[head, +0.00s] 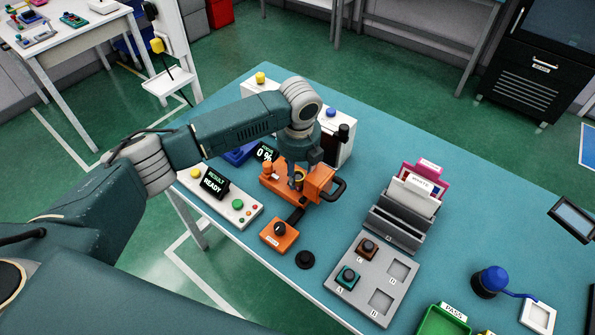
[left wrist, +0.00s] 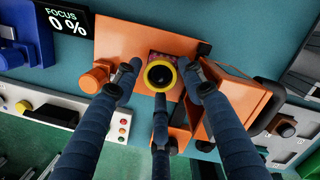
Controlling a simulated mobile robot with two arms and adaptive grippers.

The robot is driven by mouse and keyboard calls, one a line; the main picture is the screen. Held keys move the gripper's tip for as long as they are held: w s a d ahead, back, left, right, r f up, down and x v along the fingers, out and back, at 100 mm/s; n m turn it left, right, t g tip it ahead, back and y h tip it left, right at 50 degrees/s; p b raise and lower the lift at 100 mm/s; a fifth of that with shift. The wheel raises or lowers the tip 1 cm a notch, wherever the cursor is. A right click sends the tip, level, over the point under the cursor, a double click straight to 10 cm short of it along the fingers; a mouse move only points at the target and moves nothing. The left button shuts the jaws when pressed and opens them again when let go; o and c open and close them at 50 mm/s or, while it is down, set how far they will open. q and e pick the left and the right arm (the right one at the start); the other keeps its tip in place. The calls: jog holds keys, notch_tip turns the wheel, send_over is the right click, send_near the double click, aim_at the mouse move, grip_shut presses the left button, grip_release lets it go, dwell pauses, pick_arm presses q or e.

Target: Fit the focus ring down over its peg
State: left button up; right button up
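A yellow ring (left wrist: 161,76) with a dark round centre sits in the middle of the orange fixture (left wrist: 120,42) in the left wrist view. In the head view the ring (head: 298,178) is partly hidden under my left gripper (head: 300,172). In the wrist view the fingers of my left gripper (left wrist: 162,78) are spread around the ring, with gaps at its left and right sides. The lower finger comes close to its lower edge; I cannot tell if it touches. The peg cannot be made out separately. My right gripper is not in view.
The focus display (left wrist: 66,22) reads 0 %. A result panel (head: 216,181) reads READY. An orange box with a black knob (head: 279,232) and a black round piece (head: 305,259) are in front of the fixture. A grey tray (head: 344,293) and card holder (head: 396,222) stand right.

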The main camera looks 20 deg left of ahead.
aim_at(298, 180)
pick_arm(q)
jog(key=shift+r, duration=0.1)
jog(key=shift+r, duration=0.3)
notch_tip(298, 180, up, 12)
jog(key=s+b, duration=0.1)
jog(key=shift+s+d+r+b, duration=0.2)
jog(key=shift+d+b, duration=0.1)
jog(key=shift+b, duration=0.1)
jog(key=shift+f, duration=0.1)
